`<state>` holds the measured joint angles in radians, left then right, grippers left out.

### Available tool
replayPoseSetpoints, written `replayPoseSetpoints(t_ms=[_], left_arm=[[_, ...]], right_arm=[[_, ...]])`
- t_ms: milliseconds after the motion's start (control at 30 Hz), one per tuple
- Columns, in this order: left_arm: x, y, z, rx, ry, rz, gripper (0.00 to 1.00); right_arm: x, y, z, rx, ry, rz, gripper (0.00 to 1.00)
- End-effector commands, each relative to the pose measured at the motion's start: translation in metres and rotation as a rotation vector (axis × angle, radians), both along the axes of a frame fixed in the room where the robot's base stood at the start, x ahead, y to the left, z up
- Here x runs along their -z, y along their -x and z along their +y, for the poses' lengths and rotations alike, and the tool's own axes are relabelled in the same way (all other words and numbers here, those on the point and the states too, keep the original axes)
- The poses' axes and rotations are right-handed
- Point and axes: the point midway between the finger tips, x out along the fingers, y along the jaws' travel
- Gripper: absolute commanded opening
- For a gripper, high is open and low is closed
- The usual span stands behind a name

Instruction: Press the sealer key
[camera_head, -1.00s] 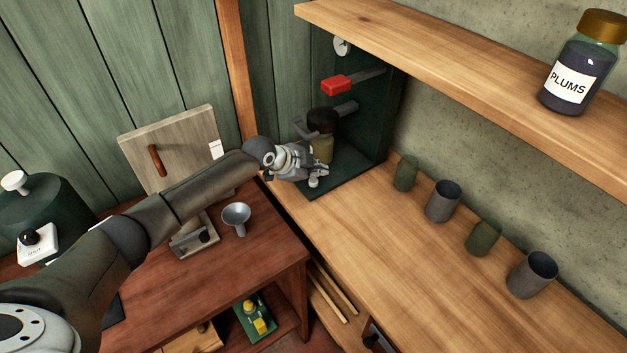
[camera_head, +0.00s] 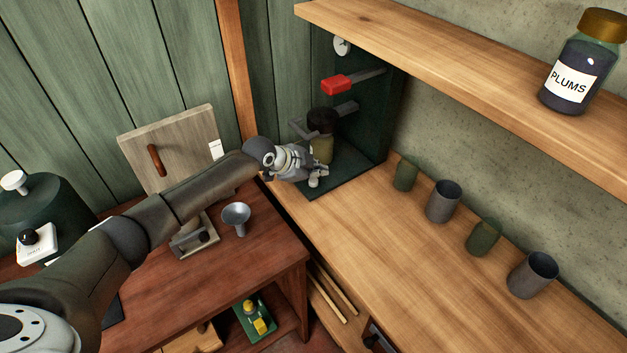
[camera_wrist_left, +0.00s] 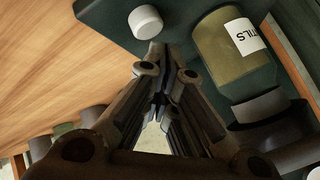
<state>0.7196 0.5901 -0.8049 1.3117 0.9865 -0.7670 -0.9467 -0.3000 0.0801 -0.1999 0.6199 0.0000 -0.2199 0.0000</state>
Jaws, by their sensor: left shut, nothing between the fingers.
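The sealer is a dark green stand (camera_head: 358,133) with a red-handled lever (camera_head: 337,85), at the left end of the wooden counter. A jar with a dark lid (camera_head: 322,148) stands in it; its label, ending in "TILS", shows on the jar in the left wrist view (camera_wrist_left: 222,50). A round white key (camera_wrist_left: 145,22) sits on the green base plate in the left wrist view. My left gripper (camera_head: 319,177) is shut and empty, low over the front of the base. Its fingertips (camera_wrist_left: 160,52) appear close beside the key; contact cannot be told. My right gripper is out of view.
Several cups (camera_head: 443,202) stand along the counter to the right. A shelf (camera_head: 470,85) with a plums jar (camera_head: 578,70) overhangs the back. A lower red-brown table (camera_head: 265,265) holds a metal funnel (camera_head: 236,217). The counter's front middle is clear.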

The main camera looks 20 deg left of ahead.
Motion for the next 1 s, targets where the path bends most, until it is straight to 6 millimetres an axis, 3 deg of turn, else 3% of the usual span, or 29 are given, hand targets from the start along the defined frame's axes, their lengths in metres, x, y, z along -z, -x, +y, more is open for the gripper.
replayPoseSetpoints(t_ms=[1000], left_arm=[[0.0126,0.0003,-0.0003,0.001,0.0,0.001,0.0]], right_arm=[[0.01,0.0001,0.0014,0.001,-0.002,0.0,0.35]])
